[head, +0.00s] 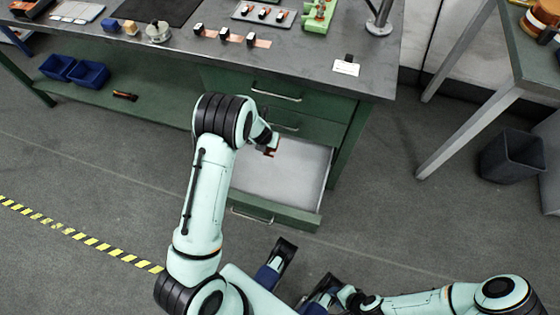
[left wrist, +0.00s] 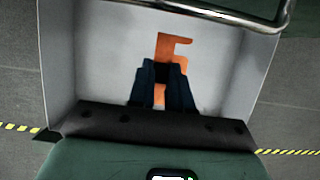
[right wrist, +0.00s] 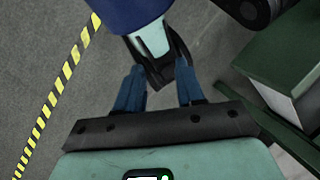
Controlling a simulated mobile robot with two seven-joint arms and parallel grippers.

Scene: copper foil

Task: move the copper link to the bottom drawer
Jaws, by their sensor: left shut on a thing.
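The copper link (head: 270,152) is a small orange-brown piece with a notched end. It shows clearly in the left wrist view (left wrist: 168,46). My left gripper (left wrist: 162,72) is shut on it and holds it over the open bottom drawer (head: 300,172); its height above the drawer floor is hard to tell. The fingers hide the link's middle. The drawer is pulled out, with a pale, bare interior and a green front. Its interior fills much of the left wrist view (left wrist: 85,60). My right gripper (right wrist: 160,78) is open and empty, pointing down over the floor away from the drawer.
Two closed green drawers (head: 305,104) sit above the open one, under the workbench top (head: 340,30). On the bench are a tray (head: 240,12), several small parts and a green fixture (head: 318,15). Blue bins (head: 88,74) stand on the lower shelf. A dark waste bin (head: 512,157) stands at right.

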